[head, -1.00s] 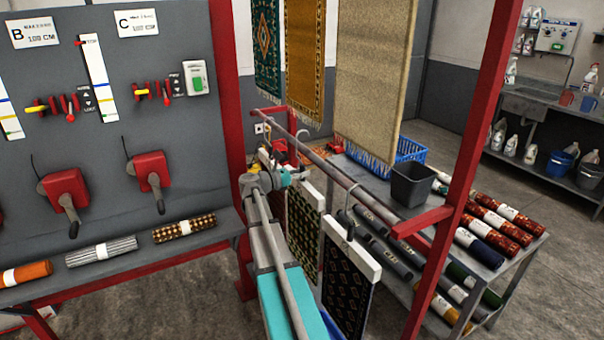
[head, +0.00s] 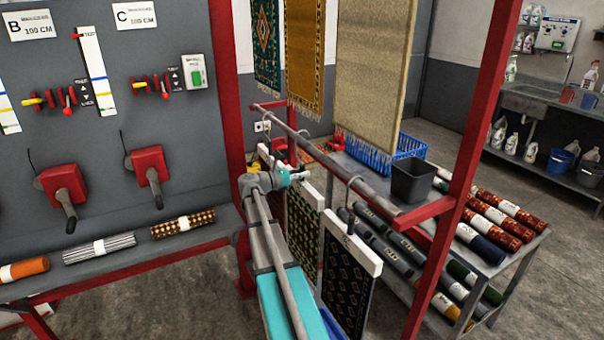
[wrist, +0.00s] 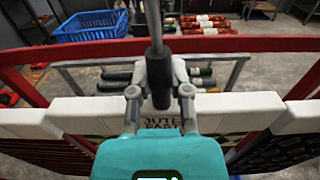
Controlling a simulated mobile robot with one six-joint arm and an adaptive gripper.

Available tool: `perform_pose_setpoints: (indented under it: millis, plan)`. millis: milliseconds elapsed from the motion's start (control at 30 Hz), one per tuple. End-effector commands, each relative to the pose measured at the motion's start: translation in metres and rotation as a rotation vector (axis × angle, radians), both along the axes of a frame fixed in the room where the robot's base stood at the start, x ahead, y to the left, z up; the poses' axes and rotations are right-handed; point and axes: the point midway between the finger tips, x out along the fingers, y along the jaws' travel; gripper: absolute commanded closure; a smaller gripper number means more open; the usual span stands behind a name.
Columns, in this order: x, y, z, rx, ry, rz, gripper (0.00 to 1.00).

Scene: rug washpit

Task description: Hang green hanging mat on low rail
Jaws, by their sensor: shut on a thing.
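The green hanging mat (head: 304,232) has a dark green patterned face and a white header bar, and hangs below and beside my gripper in the head view. My arm covers part of it. In the wrist view, my gripper (wrist: 160,92) is shut on the dark grip of its hanger, above the labelled white header (wrist: 232,110). The hanger's grey stem rises from the grip. The low rail (head: 325,160) is a grey bar running between red frame parts. I cannot tell if the hook touches it.
A black patterned mat (head: 346,285) hangs close on the right of the green one. Beyond the rail stand a blue basket (head: 385,158), a dark bin (head: 412,180) and a table with rolled rugs (head: 498,225). A red post (head: 470,150) stands at right.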

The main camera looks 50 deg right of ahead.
Motion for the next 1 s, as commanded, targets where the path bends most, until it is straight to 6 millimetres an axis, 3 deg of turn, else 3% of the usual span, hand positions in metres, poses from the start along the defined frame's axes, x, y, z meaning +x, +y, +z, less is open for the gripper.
perform_pose_setpoints:
  millis: [600, 967, 1000]
  plan:
    - [0.000, 0.000, -0.018, -0.001, 0.000, 0.000, 1.00]
    - [0.000, 0.000, -0.018, -0.001, 0.000, 0.000, 1.00]
    - [0.000, 0.000, -0.018, -0.001, 0.000, 0.000, 0.71]
